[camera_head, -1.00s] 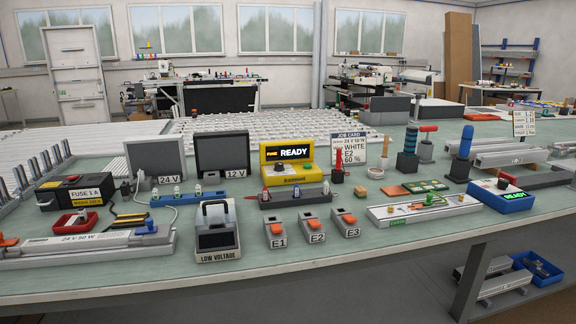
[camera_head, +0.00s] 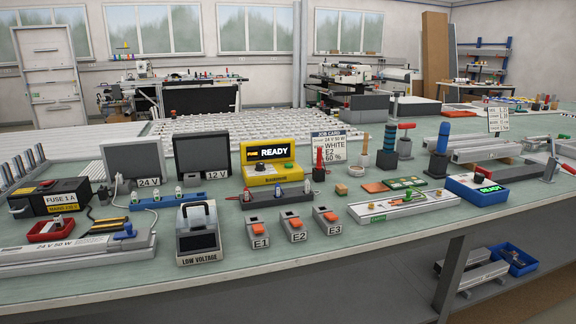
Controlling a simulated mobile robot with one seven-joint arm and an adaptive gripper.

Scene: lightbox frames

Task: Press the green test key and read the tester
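A yellow tester (camera_head: 267,176) stands near the middle of the bench in the head camera view.
A grey strip (camera_head: 277,197) lies before the yellow tester. Units E1 (camera_head: 258,233), E2 (camera_head: 293,229) and E3 (camera_head: 327,221) stand in front. The job card (camera_head: 327,146) reads 24 V 50 W, WHITE, E2, 60 %.

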